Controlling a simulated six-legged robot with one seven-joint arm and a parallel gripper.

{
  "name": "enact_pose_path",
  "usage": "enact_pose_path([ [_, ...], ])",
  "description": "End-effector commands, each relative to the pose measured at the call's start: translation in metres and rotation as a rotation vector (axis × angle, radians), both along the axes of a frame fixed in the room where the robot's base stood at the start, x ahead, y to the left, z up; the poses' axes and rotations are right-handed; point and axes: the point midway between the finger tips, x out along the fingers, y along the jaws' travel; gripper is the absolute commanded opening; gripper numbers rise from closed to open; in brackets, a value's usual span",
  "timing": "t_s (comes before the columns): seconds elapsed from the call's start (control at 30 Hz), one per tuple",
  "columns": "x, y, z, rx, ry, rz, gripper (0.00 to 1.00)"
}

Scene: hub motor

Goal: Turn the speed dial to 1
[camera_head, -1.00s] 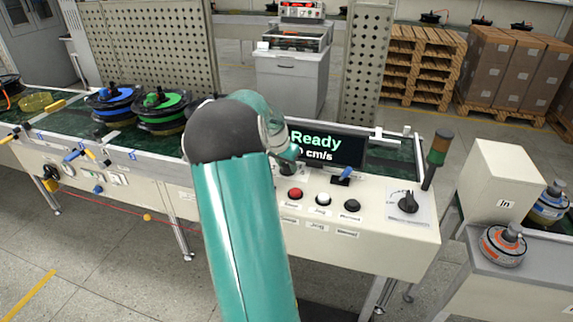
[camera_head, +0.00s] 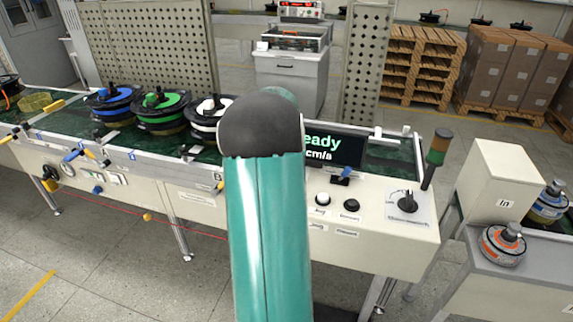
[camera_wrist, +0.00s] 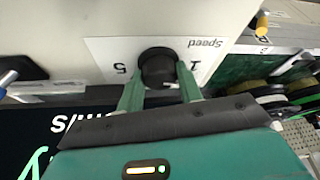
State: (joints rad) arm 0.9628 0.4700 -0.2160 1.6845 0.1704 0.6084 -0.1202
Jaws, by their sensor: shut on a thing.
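The speed dial (camera_wrist: 157,66) is a round black knob on a white label, which appears upside down in the wrist view. The label reads "Speed", with a 1 to the right of the knob and a 5 to the left. My gripper (camera_wrist: 158,77) has its two green fingers on either side of the knob and is shut on it. I cannot tell which mark the dial points to. In the head view my arm hides both the gripper and this dial. The display (camera_head: 335,148) is partly covered by my arm; "eady" and "cm/s" show.
A white button (camera_head: 323,198), a black button (camera_head: 351,205) and another black rotary knob (camera_head: 408,203) sit on the panel right of my arm. A signal light (camera_head: 439,148) stands at the panel's right end.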

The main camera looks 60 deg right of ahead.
Motion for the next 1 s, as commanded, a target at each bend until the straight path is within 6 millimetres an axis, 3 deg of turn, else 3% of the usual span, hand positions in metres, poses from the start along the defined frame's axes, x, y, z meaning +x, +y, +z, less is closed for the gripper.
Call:
enact_pose_path([
  [0.3, -0.0008, -0.0006, 0.0011, -0.001, 0.000, 0.131, 0.13],
  [0.8, -0.0009, -0.0007, 0.0011, -0.001, 0.001, 0.154, 0.13],
  [0.83, -0.0009, -0.0007, 0.0011, -0.001, 0.001, 0.154, 0.40],
  [0.93, -0.0008, -0.0006, 0.0010, -0.001, 0.000, 0.153, 0.57],
  [1.0, -0.0008, -0.0006, 0.0007, -0.001, 0.000, 0.153, 0.57],
])
